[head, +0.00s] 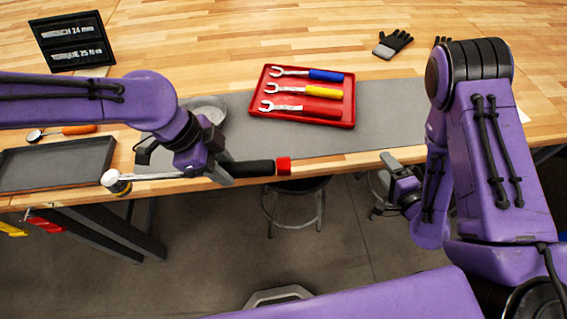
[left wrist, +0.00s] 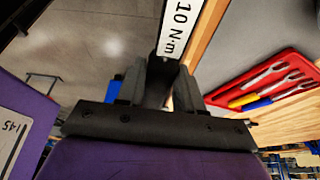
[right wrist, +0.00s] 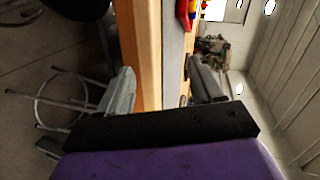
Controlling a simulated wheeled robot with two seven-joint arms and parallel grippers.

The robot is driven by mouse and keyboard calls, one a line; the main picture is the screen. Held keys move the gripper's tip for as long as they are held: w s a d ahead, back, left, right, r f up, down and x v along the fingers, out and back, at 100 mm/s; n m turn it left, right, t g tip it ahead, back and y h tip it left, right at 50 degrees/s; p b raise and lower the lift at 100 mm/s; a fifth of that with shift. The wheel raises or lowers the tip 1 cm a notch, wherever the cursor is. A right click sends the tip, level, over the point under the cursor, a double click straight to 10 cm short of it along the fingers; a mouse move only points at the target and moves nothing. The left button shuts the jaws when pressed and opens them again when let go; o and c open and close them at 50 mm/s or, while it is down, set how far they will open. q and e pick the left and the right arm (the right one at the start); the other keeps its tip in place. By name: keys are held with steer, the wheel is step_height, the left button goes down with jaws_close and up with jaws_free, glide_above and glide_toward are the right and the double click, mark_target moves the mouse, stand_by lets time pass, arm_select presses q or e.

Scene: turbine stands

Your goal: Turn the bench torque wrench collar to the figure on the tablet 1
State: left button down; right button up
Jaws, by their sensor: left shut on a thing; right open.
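The tablet (head: 72,42) at the back left reads "WRENCH 24 mm" and "TORQUE 25 N·m". My left gripper (head: 222,172) is shut on the torque wrench (head: 252,168), held roughly level over the bench's front edge. The wrench's ratchet head (head: 116,182) points left. Its red collar (head: 284,166) is at the right end of the black handle, clear of both grippers. In the left wrist view, a white label (left wrist: 178,28) on the wrench reads "10 N·m". My right gripper (head: 396,168) is open and empty, beyond the front edge, right of the collar and apart from it.
A red tray (head: 340,118) holds three open-ended wrenches with blue, yellow and red handles on the grey mat (head: 385,110). A round dish (head: 208,104) stands behind my left gripper. A dark tray (head: 60,166) lies left. Gloves (head: 392,43) lie at the back. Stools stand below the bench.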

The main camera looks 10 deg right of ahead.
step_height(320, 180, up, 4)
steer(key=w+m+t+y, duration=0.1)
steer(key=m+t, duration=0.1)
steer(key=n+g+y, duration=1.5)
steer(key=n+y, duration=0.1)
steer(key=n, duration=1.3)
glide_toward(284, 167)
steer(key=w+a+f, duration=0.2)
steer(key=a, duration=0.5)
steer(key=shift+w, duration=0.1)
